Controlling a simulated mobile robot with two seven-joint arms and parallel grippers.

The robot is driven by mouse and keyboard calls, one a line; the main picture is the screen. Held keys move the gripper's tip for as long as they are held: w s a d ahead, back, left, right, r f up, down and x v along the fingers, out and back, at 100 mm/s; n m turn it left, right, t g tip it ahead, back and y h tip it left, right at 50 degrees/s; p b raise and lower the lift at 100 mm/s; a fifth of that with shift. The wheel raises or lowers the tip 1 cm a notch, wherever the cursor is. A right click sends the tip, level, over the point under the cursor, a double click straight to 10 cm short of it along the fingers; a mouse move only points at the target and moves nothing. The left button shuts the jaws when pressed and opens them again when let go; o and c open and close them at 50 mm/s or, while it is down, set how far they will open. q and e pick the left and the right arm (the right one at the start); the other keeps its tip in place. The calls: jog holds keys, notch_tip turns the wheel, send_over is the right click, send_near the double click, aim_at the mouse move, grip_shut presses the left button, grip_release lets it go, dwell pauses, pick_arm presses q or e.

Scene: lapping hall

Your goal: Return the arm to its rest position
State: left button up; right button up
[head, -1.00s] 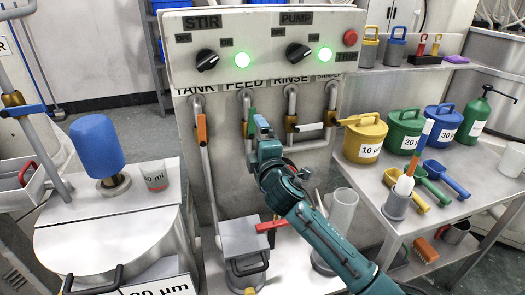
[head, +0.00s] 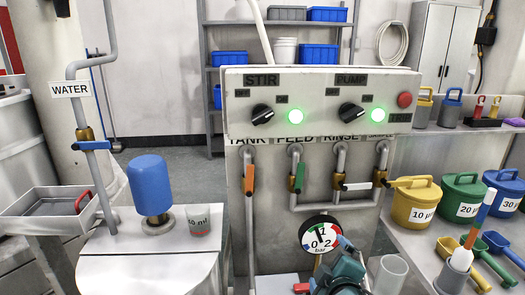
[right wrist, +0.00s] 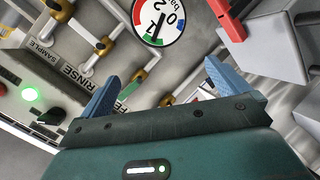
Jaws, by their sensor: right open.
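My right arm (head: 340,275) shows at the bottom centre of the head view, low in front of the pipe panel and beside the pressure gauge (head: 322,236). In the right wrist view my right gripper (right wrist: 160,85) has its two blue fingers spread wide, with nothing between them. The gauge also shows in the right wrist view (right wrist: 157,20), beyond the fingers and apart from them. My left gripper is in neither view.
The control box (head: 320,100) has two green lights lit. Valves in orange, green and white (head: 357,186) sit on the pipes below it. A blue cylinder (head: 150,186) and a beaker (head: 198,220) stand at left.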

jog(key=s+d+f+m+g, duration=0.1)
jog(key=s+f+m+g, duration=0.2)
jog(key=s, duration=0.7)
jog(key=s+d+f+m+g+y, duration=0.1)
jog(key=s+f+m+g, duration=0.25)
jog(key=s, duration=0.55)
jog(key=s+d+f+m+g, duration=0.1)
jog(key=s+f+m+g, duration=0.25)
jog(key=s, duration=0.65)
jog(key=w+a+f+n+t+y+p, duration=0.1)
jog(key=w+a+f+t+y, duration=0.2)
jog(key=w+a+f+t, duration=0.2)
jog(key=shift+w+a+f+n+t+y, duration=0.35)
jog(key=shift+w+a+t, duration=0.3)
jog(key=shift+w+t, duration=0.4)
jog(key=shift+w, duration=0.15)
jog(key=shift+c, duration=0.6)
